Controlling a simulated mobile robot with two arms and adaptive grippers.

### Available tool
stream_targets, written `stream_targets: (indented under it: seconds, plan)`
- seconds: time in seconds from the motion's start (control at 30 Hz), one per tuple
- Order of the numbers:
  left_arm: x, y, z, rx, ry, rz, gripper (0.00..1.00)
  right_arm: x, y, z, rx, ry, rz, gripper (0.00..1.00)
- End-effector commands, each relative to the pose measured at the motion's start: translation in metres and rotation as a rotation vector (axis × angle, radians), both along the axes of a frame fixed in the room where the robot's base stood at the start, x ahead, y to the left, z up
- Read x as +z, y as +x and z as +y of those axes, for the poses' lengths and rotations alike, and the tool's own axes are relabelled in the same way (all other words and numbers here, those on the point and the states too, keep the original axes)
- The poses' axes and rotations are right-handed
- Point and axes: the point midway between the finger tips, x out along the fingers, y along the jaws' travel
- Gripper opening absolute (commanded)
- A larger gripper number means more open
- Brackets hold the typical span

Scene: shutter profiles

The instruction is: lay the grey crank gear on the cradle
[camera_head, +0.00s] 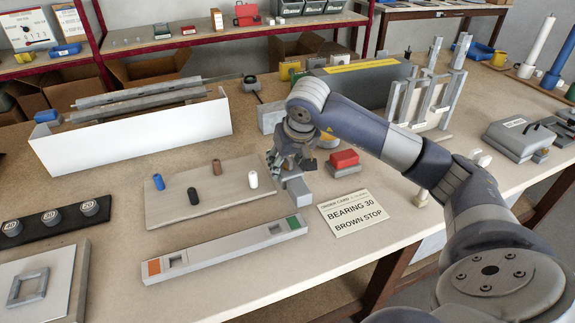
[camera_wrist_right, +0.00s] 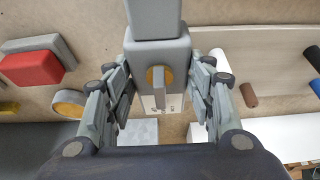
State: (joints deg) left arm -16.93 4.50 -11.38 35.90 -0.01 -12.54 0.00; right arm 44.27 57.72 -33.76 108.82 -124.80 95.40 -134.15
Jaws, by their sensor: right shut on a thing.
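My right gripper (camera_head: 290,160) is shut on the grey crank gear (camera_head: 298,189), a boxy block pointing down beneath the fingers. In the right wrist view the gear (camera_wrist_right: 158,48) sits between the two fingers of the gripper (camera_wrist_right: 160,85), with a brass-coloured ring and a grey shaft on its near face. In the head view it is beside the right edge of the pegboard (camera_head: 225,205); whether it touches the table is unclear. I cannot pick out the cradle with certainty. A red-topped grey block (camera_head: 344,160) lies just right of the gripper. My left gripper is out of view.
A card reading BEARING 30, BROWN STOP (camera_head: 355,212) lies right of the gear. A long grey bar (camera_head: 225,252) with orange and green ends lies in front. Blue, black, brown and white pegs stand on the board. A white-fronted rack (camera_head: 135,138) stands behind left.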

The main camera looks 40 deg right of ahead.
Motion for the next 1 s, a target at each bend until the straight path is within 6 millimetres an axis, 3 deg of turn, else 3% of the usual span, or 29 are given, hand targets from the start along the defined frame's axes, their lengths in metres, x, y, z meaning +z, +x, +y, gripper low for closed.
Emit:
stream_targets:
  seconds: [0.2,0.6,1.0]
  plan:
    - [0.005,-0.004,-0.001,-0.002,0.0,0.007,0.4,0.0,0.018,-0.013,-0.001,0.001,-0.002,0.15]
    - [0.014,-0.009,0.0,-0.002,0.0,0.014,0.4,-0.034,0.019,-0.013,0.001,0.001,-0.002,0.15]
    - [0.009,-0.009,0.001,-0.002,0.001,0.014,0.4,-0.041,0.019,-0.013,0.0,0.0,-0.004,0.15]
